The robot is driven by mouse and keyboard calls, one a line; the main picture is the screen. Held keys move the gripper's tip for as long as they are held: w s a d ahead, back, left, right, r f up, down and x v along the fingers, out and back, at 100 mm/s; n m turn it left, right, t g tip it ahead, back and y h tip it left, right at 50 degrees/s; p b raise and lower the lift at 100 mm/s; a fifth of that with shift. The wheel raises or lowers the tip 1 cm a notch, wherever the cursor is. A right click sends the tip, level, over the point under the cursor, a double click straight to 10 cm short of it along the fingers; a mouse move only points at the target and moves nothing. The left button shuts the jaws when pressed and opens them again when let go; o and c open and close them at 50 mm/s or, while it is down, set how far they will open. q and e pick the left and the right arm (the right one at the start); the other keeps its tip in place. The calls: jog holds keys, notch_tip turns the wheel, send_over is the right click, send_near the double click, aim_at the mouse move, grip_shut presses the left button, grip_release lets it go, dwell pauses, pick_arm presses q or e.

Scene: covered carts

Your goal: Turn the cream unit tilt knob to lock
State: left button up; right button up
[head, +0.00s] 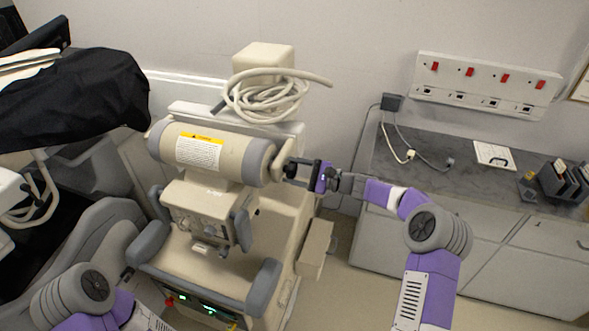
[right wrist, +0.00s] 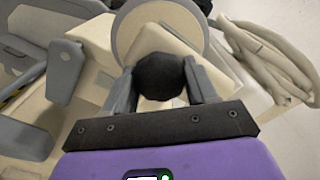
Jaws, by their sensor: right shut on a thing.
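The cream unit (head: 215,152) is a cylindrical head with grey end bands and a warning label, mounted on a cream wheeled body. Its black tilt knob (right wrist: 160,76) sticks out from a cream bracket at the right end of the cylinder. My right gripper (head: 291,169) reaches in from the right and is shut on the knob. In the right wrist view its two grey fingers (right wrist: 164,84) sit on either side of the knob. My left arm shows at the bottom left of the head view, but its gripper is not in view.
A coiled cream cable (head: 265,97) lies behind the cylinder. A grey worktop (head: 440,165) with cabinets stands at the right, below a white socket panel (head: 487,84) with red switches. A cart under a black cover (head: 85,100) stands at the left.

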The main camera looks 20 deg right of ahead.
dwell(0.4)
jog(key=o, duration=1)
jog(key=shift+o, duration=0.2)
jog(key=v, duration=0.7)
jog(key=shift+s+d, duration=0.2)
jog(key=shift+d, duration=0.05)
jog(key=s+a+f+n+g+h, duration=0.15)
jog(key=s+a+f, duration=0.25)
jog(key=f, duration=0.4)
jog(key=s+a+f+g+h, duration=0.2)
jog(key=s+a+f+g, duration=0.15)
jog(key=f, duration=0.45)
jog(key=s+a+f+n+g+h, duration=0.1)
jog(key=s+a+f+g+h, duration=0.2)
jog(key=f, duration=0.5)
jog(key=s+a+f+n+h, duration=0.1)
jog(key=s+f+n, duration=0.2)
jog(key=s, duration=0.4)
jog(key=s+a+f+n+g+h+b, duration=0.1)
jog(key=s+f+n, duration=0.3)
jog(key=s, duration=0.4)
jog(key=s+a+f+n+h, duration=0.2)
jog(key=s+f, duration=0.3)
jog(key=s, duration=0.3)
jog(key=shift+a+n+b, duration=0.15)
jog(key=shift+n+b, duration=0.2)
jog(key=shift+n, duration=0.5)
